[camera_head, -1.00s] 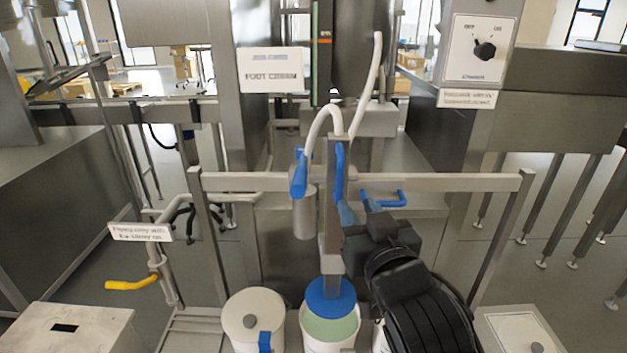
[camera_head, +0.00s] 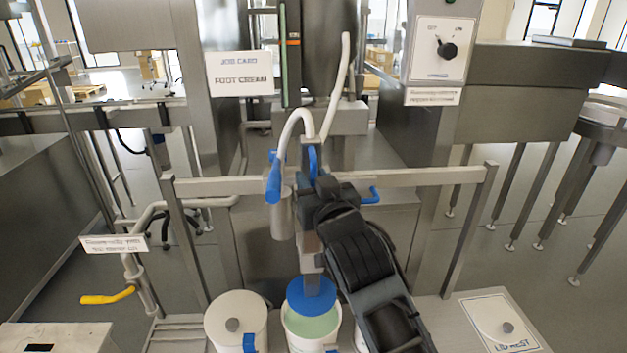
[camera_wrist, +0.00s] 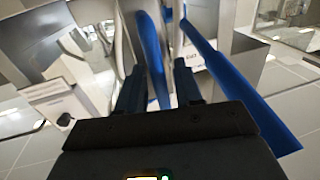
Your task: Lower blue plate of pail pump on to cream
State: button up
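The blue plate (camera_head: 311,296) of the pail pump hangs on its grey post over the open white pail (camera_head: 297,342). Pale green cream (camera_head: 313,327) shows in front of the plate. Whether the plate touches the cream I cannot tell. My gripper (camera_head: 309,182) is at the upright blue handle (camera_head: 313,160) on the pump post. In the wrist view, the blue handle (camera_wrist: 153,60) lies between my fingers (camera_wrist: 160,75), which are apart, with a gap visible on the right side.
A second blue handle (camera_head: 371,195) sticks out right of the post; a long blue bar (camera_wrist: 240,90) runs right of my fingers in the wrist view. A lidded white pail (camera_head: 236,318) stands left of the open one. A grey crossbar frame (camera_head: 420,175) surrounds the pump.

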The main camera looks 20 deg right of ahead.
grip_shut()
dwell(0.5)
notch_tip(320, 180, down, 12)
jog(key=b, duration=0.9)
jog(key=shift+f+b, duration=0.25)
jog(key=shift+b, duration=0.05)
jog(key=shift+s+f, duration=0.1)
jog(key=shift+c, duration=0.6)
grip_release()
jog(key=shift+o, duration=0.6)
jog(key=shift+r, duration=0.2)
